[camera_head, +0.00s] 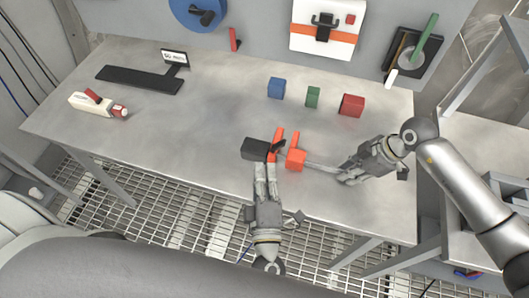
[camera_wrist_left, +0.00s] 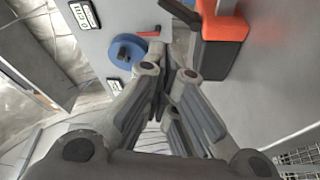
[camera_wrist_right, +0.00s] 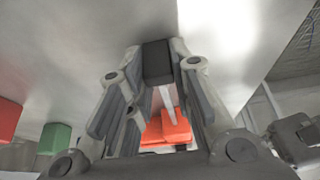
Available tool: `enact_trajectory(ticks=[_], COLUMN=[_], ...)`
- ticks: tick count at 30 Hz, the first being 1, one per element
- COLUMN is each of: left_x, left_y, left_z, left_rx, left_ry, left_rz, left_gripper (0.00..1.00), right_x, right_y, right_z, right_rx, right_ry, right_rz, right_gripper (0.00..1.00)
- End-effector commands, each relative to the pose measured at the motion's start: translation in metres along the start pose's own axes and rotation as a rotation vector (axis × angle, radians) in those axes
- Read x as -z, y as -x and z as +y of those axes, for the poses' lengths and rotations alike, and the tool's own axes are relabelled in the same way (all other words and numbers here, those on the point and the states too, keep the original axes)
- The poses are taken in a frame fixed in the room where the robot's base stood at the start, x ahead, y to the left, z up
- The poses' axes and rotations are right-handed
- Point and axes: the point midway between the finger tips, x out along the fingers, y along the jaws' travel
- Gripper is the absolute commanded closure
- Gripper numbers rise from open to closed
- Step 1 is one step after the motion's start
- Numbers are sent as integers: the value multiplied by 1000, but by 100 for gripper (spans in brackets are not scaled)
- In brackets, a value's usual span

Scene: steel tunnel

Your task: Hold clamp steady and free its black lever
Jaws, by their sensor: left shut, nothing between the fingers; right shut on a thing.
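The clamp has orange jaw parts (camera_head: 295,160), a thin metal bar (camera_head: 318,167) and a black body (camera_head: 254,149). It lies on the table near the front edge. A small black lever (camera_head: 279,146) juts out beside the orange part; it also shows in the left wrist view (camera_wrist_left: 180,11). My right gripper (camera_head: 345,178) is shut on the clamp at the bar's right end, where a black end block (camera_wrist_right: 158,62) sits between the fingers. My left gripper (camera_head: 265,168) is shut and empty, its tips close to the black body; contact is unclear.
Blue (camera_head: 276,88), green (camera_head: 312,97) and red (camera_head: 351,105) blocks stand behind the clamp. A black keyboard (camera_head: 140,79) and a white-and-red tool (camera_head: 97,104) lie at the left. The table between is clear. Tools hang on the back wall.

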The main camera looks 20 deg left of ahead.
Motion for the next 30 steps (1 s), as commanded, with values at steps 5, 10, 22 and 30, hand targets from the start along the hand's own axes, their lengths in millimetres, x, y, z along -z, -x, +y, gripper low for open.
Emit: enact_trajectory(ticks=[5,10,22,30], left_x=[0,1,1,1], left_y=[22,28,28,28], left_z=[-3,-3,-3,-3], left_rx=[2,0,0,-1], left_ry=[-1,-1,-1,-1], left_rz=[0,1,1,1], left_gripper=[100,100,100,100], right_x=[0,0,0,0], right_y=[0,0,0,0], right_z=[0,0,0,0], right_rx=[1,1,1,0], right_ry=[1,1,1,1], right_rz=[0,0,0,0], right_gripper=[100,100,67,54])
